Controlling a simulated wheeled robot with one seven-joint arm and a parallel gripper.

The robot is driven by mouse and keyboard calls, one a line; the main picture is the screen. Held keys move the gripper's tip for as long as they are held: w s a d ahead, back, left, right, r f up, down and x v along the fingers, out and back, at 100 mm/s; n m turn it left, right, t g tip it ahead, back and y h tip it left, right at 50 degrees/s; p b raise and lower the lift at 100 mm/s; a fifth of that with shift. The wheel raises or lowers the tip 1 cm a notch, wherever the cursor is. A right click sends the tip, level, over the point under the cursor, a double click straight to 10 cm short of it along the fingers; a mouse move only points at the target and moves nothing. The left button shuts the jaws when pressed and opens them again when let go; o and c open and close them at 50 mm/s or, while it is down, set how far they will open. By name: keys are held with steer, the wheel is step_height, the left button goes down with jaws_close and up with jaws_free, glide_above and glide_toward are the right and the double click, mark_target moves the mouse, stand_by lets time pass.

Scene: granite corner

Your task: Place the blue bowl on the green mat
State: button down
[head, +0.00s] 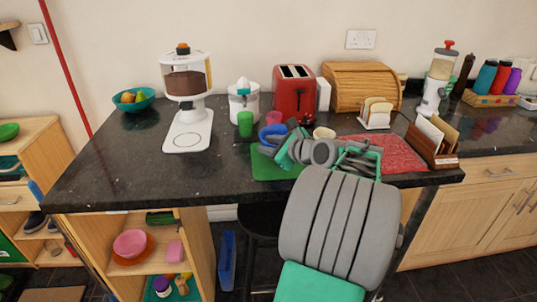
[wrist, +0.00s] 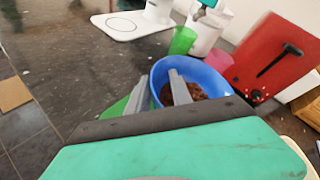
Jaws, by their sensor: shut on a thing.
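The blue bowl (wrist: 222,80) is in the wrist view with brown contents inside; in the head view only part of its blue rim (head: 268,130) shows beyond my arm. My gripper (wrist: 160,98) is shut on the bowl's near-left wall, one finger inside and one outside. The green mat (head: 268,172) lies flat on the dark counter, partly covered by my arm; a strip of it (wrist: 116,108) shows left of the bowl in the wrist view. The bowl is at or above the mat's far part. I cannot tell whether it touches the mat.
A green cup (head: 245,124) and a pink cup (head: 274,117) stand close behind the bowl. A red toaster (head: 294,92) and a white coffee grinder (head: 186,100) stand farther back. A red mat (head: 395,152) lies to the right.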

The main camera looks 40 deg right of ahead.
step_height(320, 180, down, 3)
steer(key=shift+r, duration=0.2)
steer(key=c, duration=1.1)
jaws_free()
steer(key=shift+s, duration=0.1)
steer(key=p+v, duration=0.1)
steer(key=v, duration=1.1)
steer(key=shift+a, duration=0.15)
